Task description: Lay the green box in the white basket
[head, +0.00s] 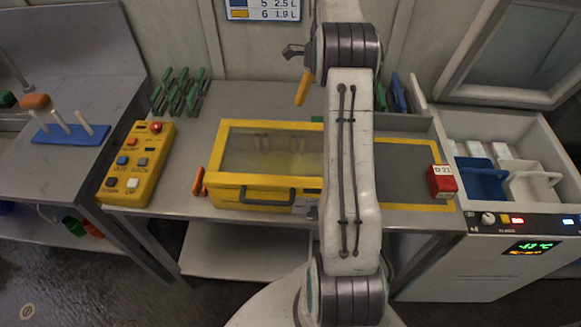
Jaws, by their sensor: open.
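The white basket (532,184) stands in the open chest at the right, right of a blue basket (480,181). I cannot make out the green box for sure. A small green patch (317,119) shows at the left edge of my arm, behind the yellow-framed case, and the arm hides the rest of it. My gripper (293,51) shows only in part, as a dark grey claw left of my arm's upper joint, over the back of the bench. It is open and holds nothing that I can see.
A yellow case with a clear lid (270,124) fills the middle bench. A red box (442,181) sits at the right corner of a yellow-edged area (410,205). A yellow button panel (138,160) and green racks (180,90) stand left. The chest's lid (520,50) is raised.

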